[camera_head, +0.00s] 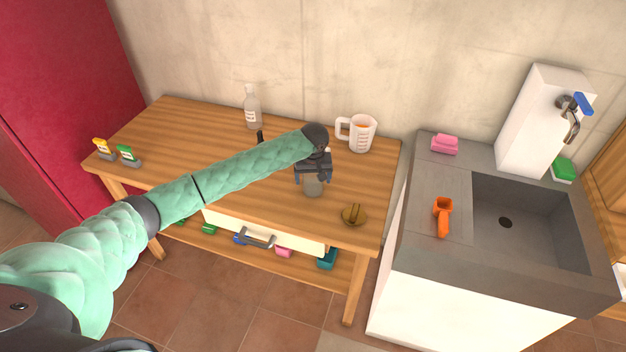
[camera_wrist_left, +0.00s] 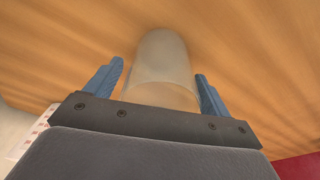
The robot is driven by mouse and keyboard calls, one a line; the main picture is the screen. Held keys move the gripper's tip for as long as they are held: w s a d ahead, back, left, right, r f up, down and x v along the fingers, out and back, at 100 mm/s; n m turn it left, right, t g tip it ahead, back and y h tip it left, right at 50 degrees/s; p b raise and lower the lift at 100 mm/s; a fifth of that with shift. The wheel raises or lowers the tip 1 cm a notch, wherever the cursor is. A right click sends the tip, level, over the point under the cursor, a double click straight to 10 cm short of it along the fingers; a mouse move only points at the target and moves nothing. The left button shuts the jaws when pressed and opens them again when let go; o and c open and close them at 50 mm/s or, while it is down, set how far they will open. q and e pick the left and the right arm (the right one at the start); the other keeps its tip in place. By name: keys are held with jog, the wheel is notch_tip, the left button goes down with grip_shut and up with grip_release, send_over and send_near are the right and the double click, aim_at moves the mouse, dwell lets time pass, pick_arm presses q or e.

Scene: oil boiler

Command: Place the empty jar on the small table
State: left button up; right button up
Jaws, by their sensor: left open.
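The empty jar (camera_head: 313,187) is a clear glass vessel on the wooden table (camera_head: 220,188). In the left wrist view the jar (camera_wrist_left: 163,68) stands between the two blue fingers, with a gap at each side. My left gripper (camera_head: 314,178) is open around the jar, above the table top; it also shows in the left wrist view (camera_wrist_left: 160,85). The gripper hides the upper part of the jar in the head view. My right gripper is not in view.
A brass lid-like piece (camera_head: 354,214) lies right of the jar. A measuring jug (camera_head: 361,134) and a bottle (camera_head: 252,108) stand at the back. Two small labelled items (camera_head: 128,155) are at the left end. A sink (camera_head: 510,220) stands at the right.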

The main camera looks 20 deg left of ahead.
pick_arm(q)
notch_tip(320, 180, up, 11)
jog(key=s+b, duration=0.1)
jog(key=b, duration=0.1)
jog(key=shift+s+d+r+b, duration=0.15)
jog(key=shift+s+d+b, duration=0.15)
jog(key=shift+b, duration=0.05)
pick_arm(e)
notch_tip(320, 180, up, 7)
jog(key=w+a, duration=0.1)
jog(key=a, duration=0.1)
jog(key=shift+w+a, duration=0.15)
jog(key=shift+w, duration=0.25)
